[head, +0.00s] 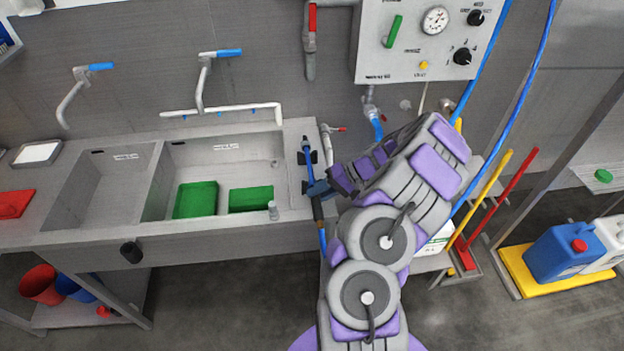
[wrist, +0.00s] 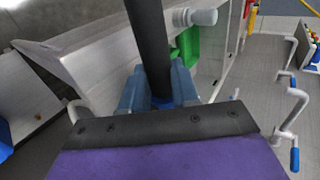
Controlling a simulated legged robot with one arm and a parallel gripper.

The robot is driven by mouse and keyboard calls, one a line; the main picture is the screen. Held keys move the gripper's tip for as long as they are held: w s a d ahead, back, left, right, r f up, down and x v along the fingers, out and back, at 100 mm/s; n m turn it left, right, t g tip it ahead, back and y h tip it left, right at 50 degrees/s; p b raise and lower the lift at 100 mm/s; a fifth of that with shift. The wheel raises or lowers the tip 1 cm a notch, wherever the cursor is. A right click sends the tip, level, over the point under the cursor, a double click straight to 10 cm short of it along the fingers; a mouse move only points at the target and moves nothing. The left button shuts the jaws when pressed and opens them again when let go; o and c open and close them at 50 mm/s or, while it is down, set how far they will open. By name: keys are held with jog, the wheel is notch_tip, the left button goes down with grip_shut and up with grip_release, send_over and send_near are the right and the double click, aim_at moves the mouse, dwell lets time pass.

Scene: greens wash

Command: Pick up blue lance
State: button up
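The blue lance (head: 309,146) is a thin wand with a blue front, a dark middle and a blue hose end. It stands at the right end of the sink counter, beside small black clips. My gripper (head: 320,188) is at its middle. In the wrist view, a dark section of the lance (wrist: 149,40) runs between the two blue fingers of my gripper (wrist: 160,92). The fingers sit close against both sides with no clear gap, so it looks shut on the lance. My wrist housing hides the lower part there.
Left of the lance is a double sink (head: 160,190) with two green trays (head: 195,200) (head: 251,199). A control panel (head: 415,40) hangs above my arm. Blue hoses (head: 520,90) run down on the right. Yellow and red poles (head: 500,200) and a blue jerrycan (head: 562,254) stand at right.

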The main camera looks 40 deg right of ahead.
jog(key=shift+c, duration=0.7)
jog(key=shift+r+p, duration=0.5)
jog(key=shift+r, duration=1.1)
jog(key=shift+s+d+r, duration=0.15)
jog(key=shift+s+r, duration=0.05)
jog(key=shift+r, duration=0.05)
jog(key=s+d+r+p, duration=0.1)
jog(key=s+d, duration=0.1)
jog(key=s, duration=0.5)
jog(key=s+d+p, duration=0.1)
jog(key=s+d, duration=0.2)
jog(key=s, duration=0.4)
jog(key=r, duration=0.1)
jog(key=r+p, duration=0.1)
jog(key=r, duration=0.1)
jog(key=s+r, duration=0.1)
jog(key=r, duration=0.1)
jog(key=shift+a+r+p, duration=0.15)
jog(key=shift+p, duration=0.15)
jog(key=shift+w, duration=0.1)
